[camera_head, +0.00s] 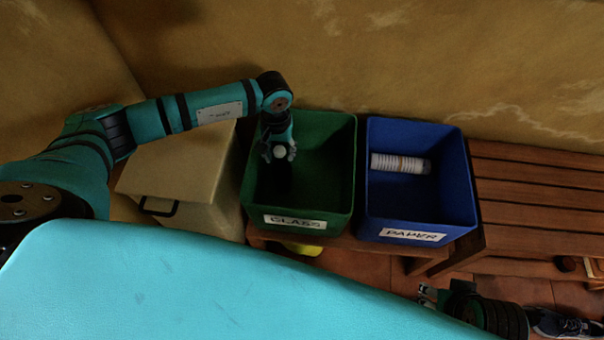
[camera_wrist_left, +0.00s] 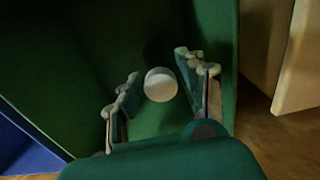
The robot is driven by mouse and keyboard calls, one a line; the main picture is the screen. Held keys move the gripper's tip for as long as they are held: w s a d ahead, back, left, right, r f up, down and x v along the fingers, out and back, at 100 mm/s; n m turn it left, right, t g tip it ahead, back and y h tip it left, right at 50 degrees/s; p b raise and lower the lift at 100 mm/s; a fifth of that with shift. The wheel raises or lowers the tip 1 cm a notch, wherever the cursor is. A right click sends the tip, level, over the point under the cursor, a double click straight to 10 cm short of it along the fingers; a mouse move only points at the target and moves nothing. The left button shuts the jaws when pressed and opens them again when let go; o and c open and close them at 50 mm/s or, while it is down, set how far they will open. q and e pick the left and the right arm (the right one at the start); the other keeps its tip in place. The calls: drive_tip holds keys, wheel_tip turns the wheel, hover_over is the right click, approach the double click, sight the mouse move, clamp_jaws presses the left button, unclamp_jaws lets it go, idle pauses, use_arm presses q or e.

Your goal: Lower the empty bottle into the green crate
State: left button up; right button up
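The green crate (camera_head: 333,195), labelled GLASS, stands on a wooden bench; its green wall also fills much of the left wrist view (camera_wrist_left: 80,55). My left gripper (camera_head: 278,151) points down inside the crate's left part. Its fingers (camera_wrist_left: 158,68) stand apart around a round white top (camera_wrist_left: 160,85), which also shows in the head view (camera_head: 280,154). A gap shows between the top and the fingers. This is probably the bottle's top; its body is hidden or lost in the dark crate. My right gripper (camera_head: 428,294) is low at the right, away from the crates, its finger state unclear.
A blue crate (camera_head: 450,205), labelled PAPER, stands close on the right with a pale cylinder (camera_head: 400,163) inside. A beige lidded bin (camera_head: 185,165) stands close on the left. The wooden bench (camera_head: 540,195) is bare further right. A wall rises behind.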

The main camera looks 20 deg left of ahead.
use_arm(q)
drive_tip(key=shift+o, duration=0.8)
wheel_tip(320, 180, up, 12)
